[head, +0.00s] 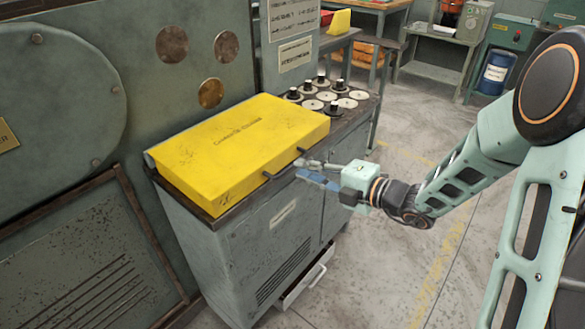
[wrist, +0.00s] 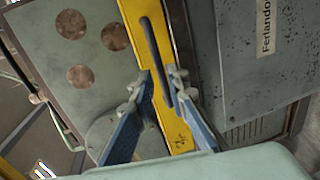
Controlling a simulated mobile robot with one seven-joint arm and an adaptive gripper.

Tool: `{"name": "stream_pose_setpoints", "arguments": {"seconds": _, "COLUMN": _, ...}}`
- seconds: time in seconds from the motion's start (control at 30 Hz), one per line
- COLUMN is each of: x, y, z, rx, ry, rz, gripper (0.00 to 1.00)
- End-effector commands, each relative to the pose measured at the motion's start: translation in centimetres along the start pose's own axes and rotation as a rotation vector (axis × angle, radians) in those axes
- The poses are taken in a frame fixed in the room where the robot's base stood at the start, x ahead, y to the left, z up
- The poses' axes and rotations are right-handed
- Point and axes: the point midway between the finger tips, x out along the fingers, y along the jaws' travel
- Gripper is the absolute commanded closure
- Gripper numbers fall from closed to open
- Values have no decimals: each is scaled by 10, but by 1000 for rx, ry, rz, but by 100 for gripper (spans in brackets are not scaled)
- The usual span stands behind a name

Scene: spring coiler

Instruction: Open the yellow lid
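The yellow lid (head: 240,145) lies closed on top of a grey cabinet, and its front edge shows in the wrist view (wrist: 121,12). A dark bar handle (head: 268,175) runs along the lid's front face. In the wrist view the handle (wrist: 152,45) stands out from the yellow strip. My gripper (head: 305,168) is at the right end of the handle in the head view. In the wrist view my gripper (wrist: 160,78) is open, with its fingertips apart on either side of the lower end of the handle. I cannot tell whether either finger touches it.
The grey cabinet (head: 235,260) has a drawer (head: 305,285) low down that sticks out a little. Several black knobs and pale discs (head: 328,97) sit on the cabinet top right of the lid. A tall grey machine (head: 120,60) stands behind. Floor (head: 400,150) to the right is clear.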

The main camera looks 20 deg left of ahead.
Motion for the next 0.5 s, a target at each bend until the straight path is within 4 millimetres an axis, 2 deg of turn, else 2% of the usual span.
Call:
{"name": "stream_pose_setpoints", "arguments": {"seconds": 0.03, "x": 11, "y": -2, "z": -1, "rx": -1, "ry": 3, "rz": 0, "gripper": 85}}
{"name": "stream_pose_setpoints", "arguments": {"seconds": 0.2, "x": 35, "y": -1, "z": 0, "rx": -2, "ry": 2, "rz": -1, "gripper": 85}}
{"name": "stream_pose_setpoints", "arguments": {"seconds": 0.5, "x": 47, "y": 0, "z": 0, "rx": -1, "ry": 0, "rz": -1, "gripper": 85}}
